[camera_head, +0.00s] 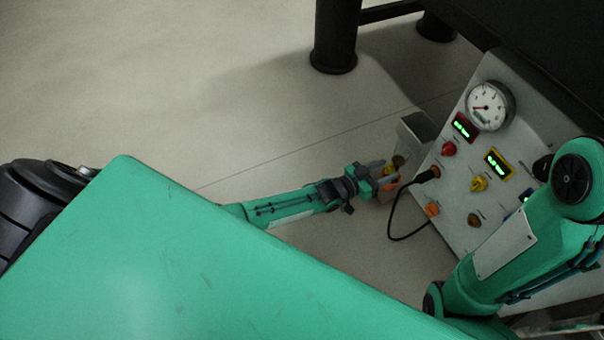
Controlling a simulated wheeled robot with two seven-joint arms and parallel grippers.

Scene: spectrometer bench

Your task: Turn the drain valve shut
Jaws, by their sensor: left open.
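My left gripper (388,178) is open at the left edge of the instrument panel. A small yellow part (397,161) and an orange part (391,187) show at its fingertips. One of these may be the drain valve, but the fingers partly cover them and I cannot tell which. I cannot tell whether the fingers touch either part, or how the valve is turned. My right arm crosses the right side of the view, and its gripper is out of sight.
The white panel (452,205) carries a round gauge (490,105), green-lit displays, a red knob (449,149), a yellow knob (479,184) and an orange knob (432,209). A black cable (391,222) loops beside my gripper. A grey box (416,131) stands behind it. Floor at left is clear.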

